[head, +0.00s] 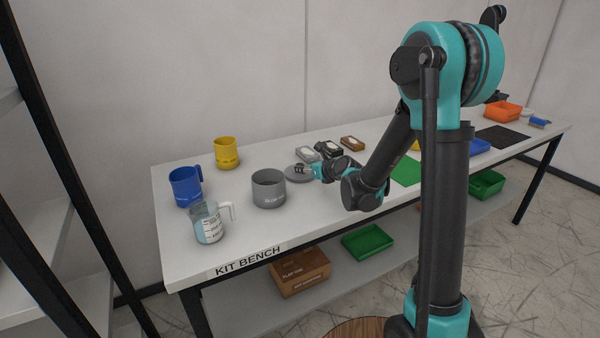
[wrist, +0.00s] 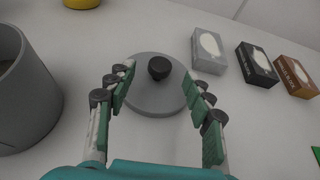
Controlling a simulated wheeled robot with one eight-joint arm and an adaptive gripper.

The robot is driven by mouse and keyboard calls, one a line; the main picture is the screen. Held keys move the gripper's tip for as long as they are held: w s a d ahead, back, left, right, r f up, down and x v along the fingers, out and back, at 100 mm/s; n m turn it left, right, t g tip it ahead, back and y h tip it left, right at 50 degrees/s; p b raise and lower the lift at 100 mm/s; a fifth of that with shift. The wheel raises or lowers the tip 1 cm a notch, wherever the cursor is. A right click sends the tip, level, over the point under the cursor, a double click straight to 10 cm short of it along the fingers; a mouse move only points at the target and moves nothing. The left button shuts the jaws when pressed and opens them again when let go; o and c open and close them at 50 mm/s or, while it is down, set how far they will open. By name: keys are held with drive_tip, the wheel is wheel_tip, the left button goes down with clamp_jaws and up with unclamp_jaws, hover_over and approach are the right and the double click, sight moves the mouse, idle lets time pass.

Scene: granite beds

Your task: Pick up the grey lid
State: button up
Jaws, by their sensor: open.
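The grey lid (wrist: 150,97) is a round disc with a dark knob (wrist: 159,68) on top, lying flat on the bench in the wrist view. In the head view the lid (head: 297,173) shows just right of the grey pot, partly hidden by my gripper. My gripper (wrist: 160,95) is open, with its fingers on either side of the lid's middle in the wrist view and the knob beyond and between the fingertips. In the head view my gripper (head: 308,170) is low over the lid. I cannot tell whether the fingers touch it.
The grey pot (head: 268,189) stands close left of the lid. Small grey (wrist: 208,51), black (wrist: 257,64) and brown (wrist: 295,76) boxes lie to the right and behind. A yellow mug (head: 226,153), blue mug (head: 186,187) and clear jug (head: 208,222) stand further left on the bench (head: 240,236).

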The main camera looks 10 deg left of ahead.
sight(300, 164)
drive_tip(key=shift+x, duration=2.75)
drive_tip(key=shift+c, duration=0.4)
drive_tip(key=c, duration=1.1)
drive_tip(key=shift+r, duration=0.1)
